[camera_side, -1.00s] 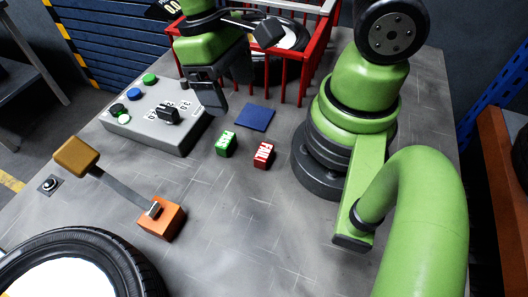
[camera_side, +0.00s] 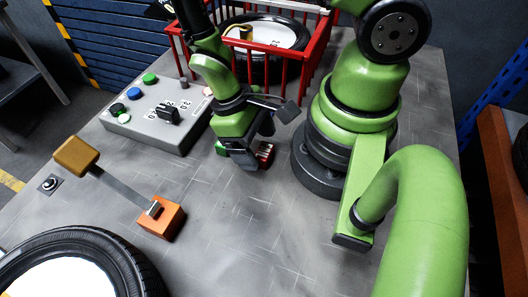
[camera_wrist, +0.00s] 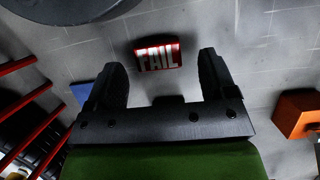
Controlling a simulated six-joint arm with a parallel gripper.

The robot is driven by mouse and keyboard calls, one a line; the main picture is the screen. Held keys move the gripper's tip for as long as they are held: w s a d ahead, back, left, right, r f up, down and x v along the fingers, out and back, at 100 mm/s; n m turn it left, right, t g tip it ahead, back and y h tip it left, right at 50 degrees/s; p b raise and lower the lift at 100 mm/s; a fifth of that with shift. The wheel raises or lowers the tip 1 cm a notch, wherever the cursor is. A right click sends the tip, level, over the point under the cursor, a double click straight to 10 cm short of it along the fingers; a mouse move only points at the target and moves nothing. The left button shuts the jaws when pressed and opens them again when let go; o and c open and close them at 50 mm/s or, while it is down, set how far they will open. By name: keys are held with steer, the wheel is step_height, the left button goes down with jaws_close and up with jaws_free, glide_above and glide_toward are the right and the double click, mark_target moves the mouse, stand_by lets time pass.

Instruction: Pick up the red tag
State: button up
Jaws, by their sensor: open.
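The red tag (camera_wrist: 158,56), a small block marked "FAIL", lies on the grey table. In the wrist view it sits ahead of and between the two fingers of my gripper (camera_wrist: 163,80), which are apart and empty. In the side view the red tag (camera_side: 267,152) is partly hidden behind my gripper (camera_side: 250,163), which is low over the table close beside it. I cannot tell from the side view whether they touch. A green tag (camera_side: 220,149) shows only as a sliver left of my gripper.
A grey control box (camera_side: 155,120) with buttons and a knob stands to the left. A red-railed crate (camera_side: 290,75) holding a tyre is behind. A blue square (camera_wrist: 81,93) lies near the left finger. An orange block (camera_side: 163,222) with a lever and a tyre (camera_side: 140,268) are in front.

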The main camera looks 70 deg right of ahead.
steer(key=shift+s+f, duration=0.25)
steer(key=shift+f, duration=0.3)
steer(key=c, duration=1)
steer(key=shift+r, duration=0.1)
